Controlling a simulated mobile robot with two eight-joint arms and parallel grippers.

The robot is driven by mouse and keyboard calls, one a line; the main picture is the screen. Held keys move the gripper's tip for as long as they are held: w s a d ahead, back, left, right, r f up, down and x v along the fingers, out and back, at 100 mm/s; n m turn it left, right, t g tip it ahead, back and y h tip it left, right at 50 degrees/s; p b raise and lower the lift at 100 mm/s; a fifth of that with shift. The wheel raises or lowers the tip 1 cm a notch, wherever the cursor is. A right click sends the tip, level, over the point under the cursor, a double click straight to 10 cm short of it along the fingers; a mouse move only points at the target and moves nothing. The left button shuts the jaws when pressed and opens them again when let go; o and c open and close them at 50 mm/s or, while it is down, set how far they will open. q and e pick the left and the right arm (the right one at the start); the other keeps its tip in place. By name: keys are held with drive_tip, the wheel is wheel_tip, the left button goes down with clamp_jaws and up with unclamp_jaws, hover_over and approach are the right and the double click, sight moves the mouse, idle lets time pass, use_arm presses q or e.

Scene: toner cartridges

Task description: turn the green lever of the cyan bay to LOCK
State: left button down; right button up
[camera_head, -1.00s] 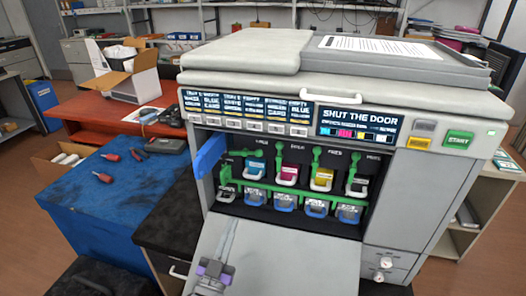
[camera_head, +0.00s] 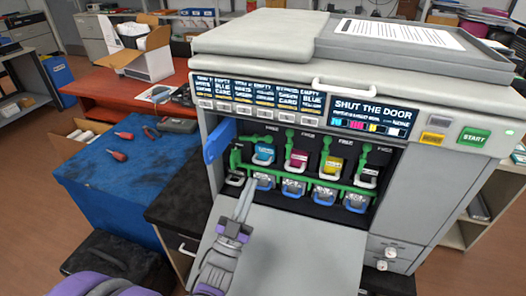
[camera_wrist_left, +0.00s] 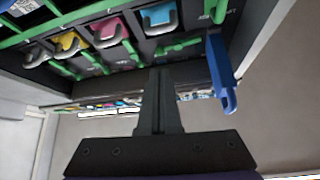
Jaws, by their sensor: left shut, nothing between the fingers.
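The cyan cartridge (camera_head: 264,155) sits in the leftmost coloured bay of the open printer, and it also shows in the upside-down wrist view (camera_wrist_left: 158,17). Its green lever (camera_head: 249,139) lies sideways, pointing left, while the levers of the other bays stand upright. In the wrist view the lever is a green bar (camera_wrist_left: 180,47) beside the cartridge. My left gripper (camera_head: 250,184) is shut and empty, with its tips in front of the bay opening, below the cyan cartridge. In the wrist view its shut fingers (camera_wrist_left: 160,75) point toward the bays. My right gripper is out of view.
A blue handle (camera_head: 218,141) sticks out at the opening's left edge. A green rail (camera_head: 310,184) runs below the bays, above blue-handled containers (camera_head: 294,188). The grey door (camera_head: 295,250) hangs open below. Magenta (camera_head: 297,159) and yellow (camera_head: 331,167) cartridges sit to the right.

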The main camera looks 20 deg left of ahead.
sight(261, 140)
use_arm(q)
drive_tip(key=p+x, duration=0.1)
drive_tip(key=x, duration=0.8)
drive_tip(key=shift+w+r+p, duration=0.1)
drive_tip(key=shift+w+p, duration=0.1)
drive_tip(key=shift+p, duration=0.1)
